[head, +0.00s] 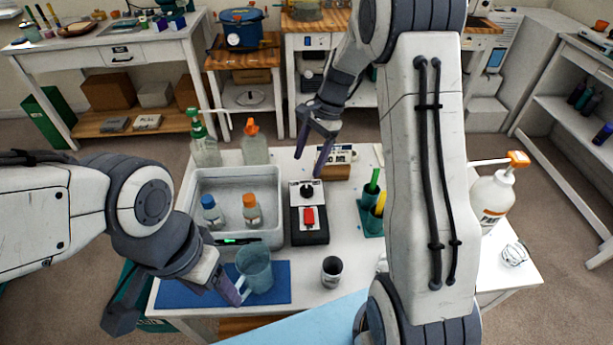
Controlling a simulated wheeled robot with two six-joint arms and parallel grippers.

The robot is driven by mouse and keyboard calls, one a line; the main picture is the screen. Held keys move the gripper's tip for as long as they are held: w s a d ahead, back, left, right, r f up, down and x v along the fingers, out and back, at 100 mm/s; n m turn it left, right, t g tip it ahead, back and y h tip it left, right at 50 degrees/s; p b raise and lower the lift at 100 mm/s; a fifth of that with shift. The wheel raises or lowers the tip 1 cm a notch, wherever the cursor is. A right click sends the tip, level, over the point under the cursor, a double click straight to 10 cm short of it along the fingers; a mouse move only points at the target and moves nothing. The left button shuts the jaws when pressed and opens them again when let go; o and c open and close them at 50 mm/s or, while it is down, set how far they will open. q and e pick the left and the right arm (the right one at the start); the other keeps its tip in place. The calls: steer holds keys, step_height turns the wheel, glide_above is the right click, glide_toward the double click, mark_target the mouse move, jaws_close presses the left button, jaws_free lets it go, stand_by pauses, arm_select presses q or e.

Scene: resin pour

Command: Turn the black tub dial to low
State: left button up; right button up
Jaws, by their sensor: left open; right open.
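A small black box (310,236) with a pale top panel stands on the white work table. It carries a round black dial (307,190) toward the back and a red switch (309,217) toward the front. The dial's setting is too small to read. My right gripper (310,164) is open and empty, pointing down just behind the dial in the picture, apart from it. My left gripper (176,312) is open at the front left. One of its fingers overlaps a clear bluish cup (258,262); I cannot tell whether they touch.
Left of the box is a grey tray (212,181) with two orange- and blue-capped bottles. A green holder (370,220) and a dark cup (332,268) stand to the right. A blue mat (188,294) lies in front.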

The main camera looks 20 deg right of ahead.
mark_target(308, 188)
steer(key=w+d+f+m, duration=0.2)
steer(key=d+m, duration=0.1)
steer(key=d, duration=0.1)
steer(key=p+x, duration=0.1)
steer(key=x, duration=0.9)
jaws_close()
steer(key=shift+n+y, duration=0.3)
